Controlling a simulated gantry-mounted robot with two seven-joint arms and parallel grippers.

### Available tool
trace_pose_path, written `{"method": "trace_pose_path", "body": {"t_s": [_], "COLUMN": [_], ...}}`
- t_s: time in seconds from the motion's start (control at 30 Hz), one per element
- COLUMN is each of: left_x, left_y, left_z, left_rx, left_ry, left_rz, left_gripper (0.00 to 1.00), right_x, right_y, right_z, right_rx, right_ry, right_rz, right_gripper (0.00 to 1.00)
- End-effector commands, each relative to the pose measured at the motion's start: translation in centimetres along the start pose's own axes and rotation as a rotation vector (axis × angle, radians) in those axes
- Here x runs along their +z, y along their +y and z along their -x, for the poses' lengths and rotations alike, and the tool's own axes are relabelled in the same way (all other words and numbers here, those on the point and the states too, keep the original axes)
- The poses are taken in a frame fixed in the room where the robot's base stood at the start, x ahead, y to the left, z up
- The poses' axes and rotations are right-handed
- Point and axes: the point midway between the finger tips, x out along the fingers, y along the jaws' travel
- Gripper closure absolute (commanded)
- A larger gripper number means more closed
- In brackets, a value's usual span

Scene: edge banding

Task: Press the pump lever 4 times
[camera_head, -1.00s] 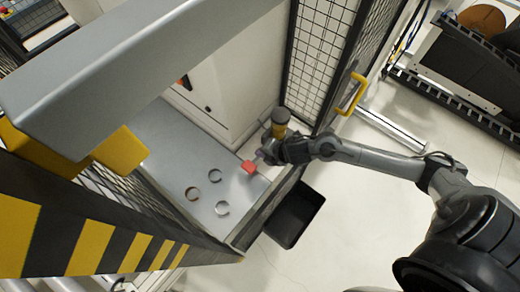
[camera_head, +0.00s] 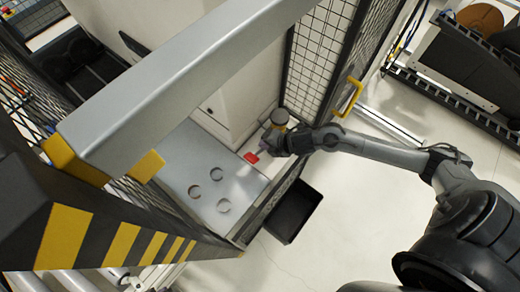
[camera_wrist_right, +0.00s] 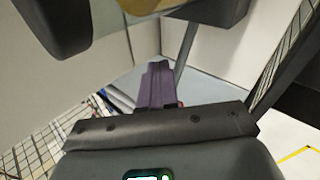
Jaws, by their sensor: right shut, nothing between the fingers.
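A small red piece (camera_head: 251,158), which looks like the end of the pump lever, shows in the head view beside the grey plate, at the foot of the white cabinet. My right gripper (camera_head: 264,148) is just right of it, with its fingers shut and empty. I cannot tell whether they touch. In the right wrist view its purple fingers (camera_wrist_right: 157,87) are together, and a bit of red (camera_wrist_right: 180,103) shows beside them. A cylinder with a grey top and yellow band (camera_head: 279,118) stands behind the gripper; my wrist hides its lower part. My left gripper is not in view.
The grey plate (camera_head: 190,150) holds several ring-shaped marks or cutouts. A black bin (camera_head: 294,212) stands on the floor below my right forearm. A mesh door with a yellow handle (camera_head: 348,97) is behind. A thick grey beam (camera_head: 180,85) crosses the upper left.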

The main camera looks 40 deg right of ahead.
Motion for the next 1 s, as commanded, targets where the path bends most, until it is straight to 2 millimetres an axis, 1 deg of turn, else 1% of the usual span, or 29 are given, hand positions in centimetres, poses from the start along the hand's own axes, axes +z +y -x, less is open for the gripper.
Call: {"method": "trace_pose_path", "body": {"t_s": [0.27, 0.7, 1.0], "left_x": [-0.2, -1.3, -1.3], "left_y": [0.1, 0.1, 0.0], "left_z": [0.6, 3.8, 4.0], "left_rx": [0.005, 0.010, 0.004], "left_ry": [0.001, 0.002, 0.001], "left_rz": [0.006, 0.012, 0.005], "left_gripper": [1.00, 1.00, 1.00], "right_x": [0.3, 2.2, 2.6], "right_y": [0.5, 2.5, 2.6], "right_z": [0.5, 3.3, 3.5], "right_rx": [0.001, 0.002, 0.001], "right_ry": [-0.001, -0.001, 0.000], "right_rz": [0.000, 0.001, 0.000], "right_gripper": [1.00, 1.00, 1.00]}}
